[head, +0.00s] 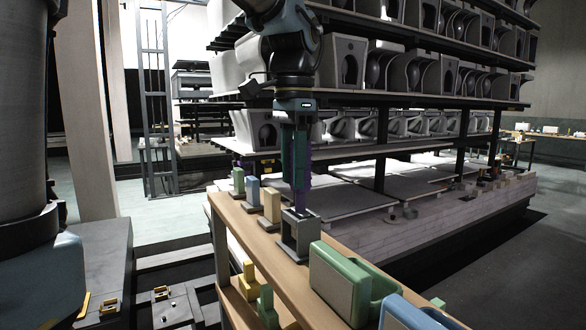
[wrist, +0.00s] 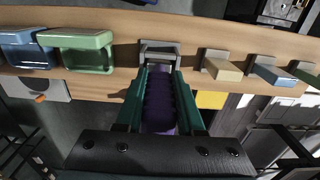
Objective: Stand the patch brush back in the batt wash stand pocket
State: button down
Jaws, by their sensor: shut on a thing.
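My gripper (head: 301,178) points straight down over the shelf and is shut on the purple patch brush (head: 302,200). In the wrist view the brush (wrist: 160,102) lies between the two green fingers. The grey batt wash stand (head: 291,239) is a box-like block with an open front, standing on the wooden shelf directly below. It also shows in the wrist view (wrist: 159,46), just past the fingertips. The brush's lower end is at the stand's top; I cannot tell how far it is in the pocket.
On the wooden shelf (head: 236,219), a green-and-white holder (head: 337,284) and a blue one (head: 410,315) stand on the near side. Cream (head: 271,205), blue (head: 253,190) and green (head: 238,181) blocks stand on the far side. The loaded kiln car (head: 420,228) is behind.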

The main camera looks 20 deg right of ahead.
jog(key=shift+f+b, duration=0.45)
jog(key=shift+f, duration=0.3)
jog(key=shift+c, duration=2.2)
grip_release()
jog(key=shift+r, duration=0.15)
notch_tip(320, 180, up, 8)
jog(key=p, duration=0.7)
